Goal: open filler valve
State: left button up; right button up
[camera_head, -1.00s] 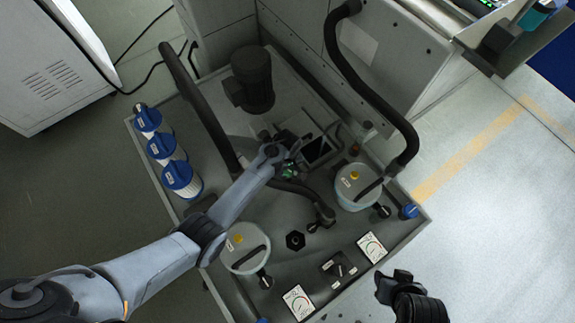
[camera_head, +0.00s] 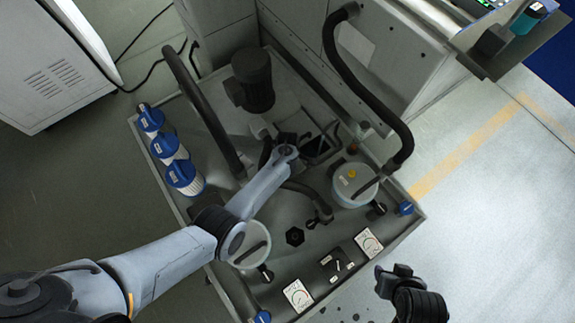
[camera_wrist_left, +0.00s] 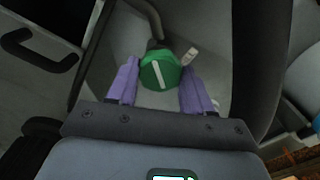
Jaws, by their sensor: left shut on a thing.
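The filler valve's round green knob (camera_wrist_left: 161,70), with a white bar across its face and a small white tag beside it, sits in the middle of the left wrist view. The purple fingers of my left gripper (camera_wrist_left: 161,80) stand on both sides of the knob and are shut on it. In the head view my left gripper (camera_head: 289,152) reaches over the middle of the tank unit (camera_head: 340,283); my wrist hides the knob there. My right gripper (camera_head: 389,278) is at the lower right, beside the unit's front corner; its finger state is unclear.
Blue-capped filters (camera_head: 168,147) line the unit's left side. A dark motor (camera_head: 254,80) and thick black hoses (camera_head: 375,95) stand around the arm. A round lidded canister (camera_head: 350,185) is to the right. The floor at right is clear.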

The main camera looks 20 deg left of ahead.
dwell(0.4)
pick_arm(q)
jog(key=o, duration=1)
jog(key=shift+o, duration=0.2)
jog(key=shift+r, duration=0.4)
notch_tip(320, 180, up, 10)
jog(key=p, duration=0.4)
jog(key=shift+s, duration=0.1)
